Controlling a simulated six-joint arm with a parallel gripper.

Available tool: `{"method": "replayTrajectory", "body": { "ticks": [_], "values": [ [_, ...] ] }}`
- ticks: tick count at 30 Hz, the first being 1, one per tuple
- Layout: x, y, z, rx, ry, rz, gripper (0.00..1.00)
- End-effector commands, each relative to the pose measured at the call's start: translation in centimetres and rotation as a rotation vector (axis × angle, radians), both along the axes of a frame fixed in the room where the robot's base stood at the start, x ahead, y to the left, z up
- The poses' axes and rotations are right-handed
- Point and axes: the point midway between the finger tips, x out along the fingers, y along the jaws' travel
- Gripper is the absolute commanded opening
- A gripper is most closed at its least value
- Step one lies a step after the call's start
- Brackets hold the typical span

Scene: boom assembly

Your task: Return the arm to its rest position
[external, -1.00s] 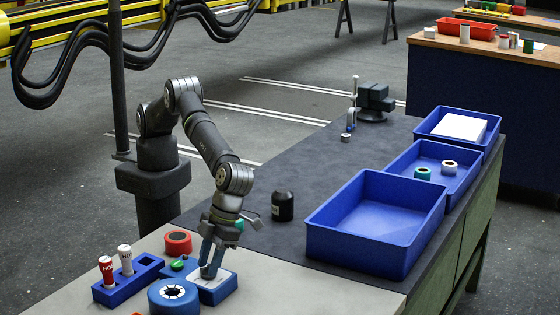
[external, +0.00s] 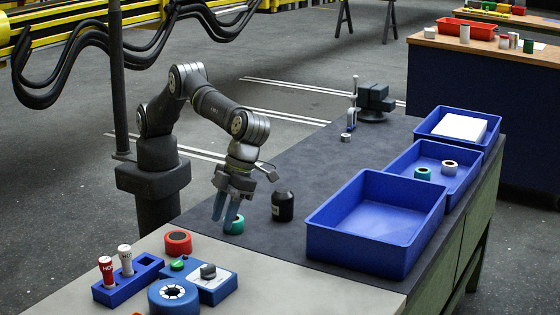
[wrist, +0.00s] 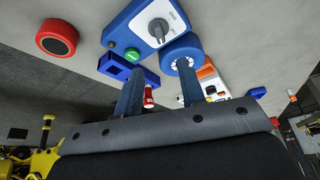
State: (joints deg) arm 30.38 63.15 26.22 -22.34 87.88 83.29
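My gripper (external: 228,210) hangs from my bent arm, pointing down over the near end of the dark bench top. Its two blue fingers are apart with nothing between them; they also show spread in the wrist view (wrist: 157,75). The blue box with a white face and dark knob (external: 215,284) is on the light table, clear of the fingers. The box also shows at the top of the wrist view (wrist: 148,28). A teal roll (external: 237,224) sits on the bench, partly hidden behind the fingers.
A black bottle (external: 283,206) stands just right of my gripper. Farther right are blue bins (external: 345,245). On the light table are a blue holder (external: 128,284) with red and white bottles, a red roll (external: 178,242) and a blue ring (external: 173,300). A vise (external: 374,98) stands at the back.

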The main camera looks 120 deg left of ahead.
Motion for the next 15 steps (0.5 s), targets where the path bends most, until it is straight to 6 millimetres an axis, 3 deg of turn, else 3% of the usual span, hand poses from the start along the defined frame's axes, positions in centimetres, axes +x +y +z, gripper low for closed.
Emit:
{"method": "replayTrajectory", "body": {
  "ticks": [8,15],
  "values": [
    [0.9,2.0,5.3,-0.001,-0.002,0.002,0.36],
    [0.0,0.1,0.1,0.003,0.003,-0.001,0.36]
  ]
}}
